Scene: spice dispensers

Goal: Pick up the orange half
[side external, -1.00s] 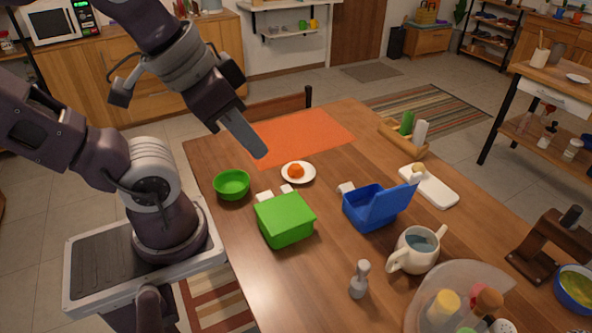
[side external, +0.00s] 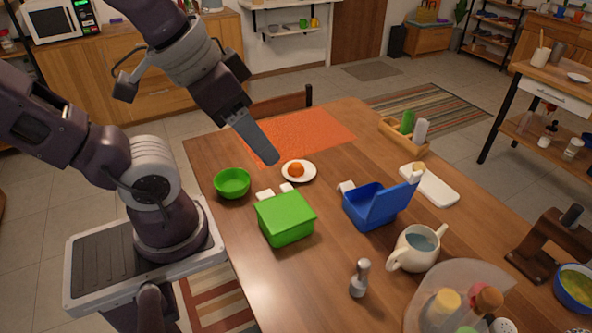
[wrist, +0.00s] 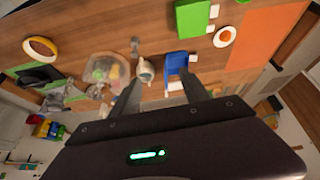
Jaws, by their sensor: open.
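The orange half (side external: 296,169) lies on a small white plate (side external: 311,176) on the wooden table. It also shows in the wrist view (wrist: 225,35), on its plate (wrist: 216,42) near the top right. My gripper (side external: 268,156) is above the table, just up and left of the plate in the side view, pointing down and apart from the orange half. In the wrist view its two fingers (wrist: 158,95) are spread, with nothing held between them.
A green bowl (side external: 232,183) and a green box (side external: 286,219) stand near the plate. A blue open box (side external: 372,206), a teapot-like mug (side external: 416,248) and a pepper mill (side external: 359,278) stand to the right. An orange mat (side external: 312,133) lies behind the plate.

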